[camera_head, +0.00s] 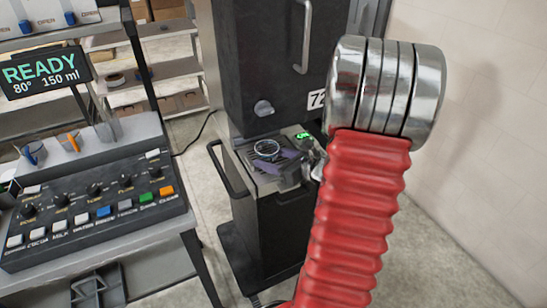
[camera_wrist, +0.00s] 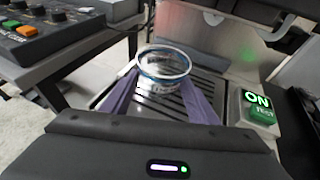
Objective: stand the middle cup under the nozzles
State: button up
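A clear cup (camera_wrist: 163,70) with a blue band stands upright, or nearly so, over the slatted drip tray (camera_wrist: 197,82) of the black machine. In the head view the cup (camera_head: 266,147) shows as a round rim at the tray, below the machine's knob. My gripper (camera_wrist: 163,82) has its two purple fingers on either side of the cup, and they appear to touch it. In the head view the gripper (camera_head: 279,163) reaches in from the right, partly hidden by my red arm. I cannot tell whether the cup's base rests on the tray. The nozzles are not clearly visible.
A green-lit ON switch (camera_wrist: 258,107) sits right of the tray. A counter panel with knobs and coloured buttons (camera_head: 95,205) stands to the left, with a READY display (camera_head: 45,72) above. A black handle (camera_head: 228,170) projects from the machine's left front. Shelves stand behind.

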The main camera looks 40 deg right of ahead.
jog(key=o, duration=0.4)
jog(key=v, duration=1.3)
jog(key=shift+s+r, duration=0.15)
jog(key=shift+s, duration=0.25)
jog(key=shift+a, duration=0.15)
